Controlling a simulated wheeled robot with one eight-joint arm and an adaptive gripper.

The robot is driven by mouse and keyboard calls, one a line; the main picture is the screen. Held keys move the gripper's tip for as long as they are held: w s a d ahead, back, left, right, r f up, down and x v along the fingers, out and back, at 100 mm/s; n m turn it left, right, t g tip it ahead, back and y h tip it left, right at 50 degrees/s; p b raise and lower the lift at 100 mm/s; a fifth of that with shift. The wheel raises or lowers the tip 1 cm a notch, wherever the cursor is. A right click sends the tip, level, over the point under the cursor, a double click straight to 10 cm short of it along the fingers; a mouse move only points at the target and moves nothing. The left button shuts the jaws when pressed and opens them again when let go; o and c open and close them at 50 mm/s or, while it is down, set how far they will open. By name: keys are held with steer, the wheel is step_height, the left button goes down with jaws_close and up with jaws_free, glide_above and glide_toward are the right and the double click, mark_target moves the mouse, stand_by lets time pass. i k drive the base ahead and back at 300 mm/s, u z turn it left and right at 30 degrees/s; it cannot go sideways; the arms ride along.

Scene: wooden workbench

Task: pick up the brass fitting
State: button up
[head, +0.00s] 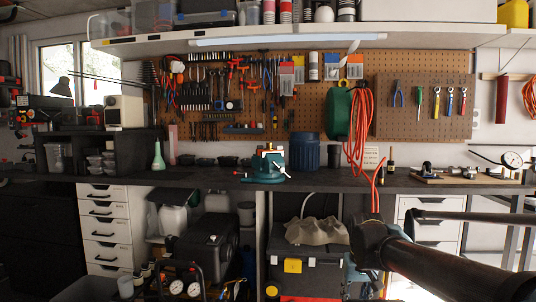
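I cannot make out a brass fitting for certain. A small orange-brown piece (268,151) shows at the top of the teal bench vise (266,168) near the middle of the workbench (325,181). It is too small to tell whether it is the fitting or part of the vise. Small metal parts (463,172) lie on a wooden board at the right of the bench, also too small to name. My dark arm reaches in from the lower right, and its end is in front of the bench, below the top. I cannot make out fingertips there or anything held.
A blue ribbed container (305,152) stands behind and right of the vise. An orange hose (361,135) hangs down to the bench. A pale green bottle (158,157) stands at the left. A dial gauge (512,159) is at the far right. The bench front left of the vise looks clear.

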mark_target(269, 145)
steer(key=u, duration=0.5)
steer(key=i, duration=1.2)
steer(key=z, duration=0.5)
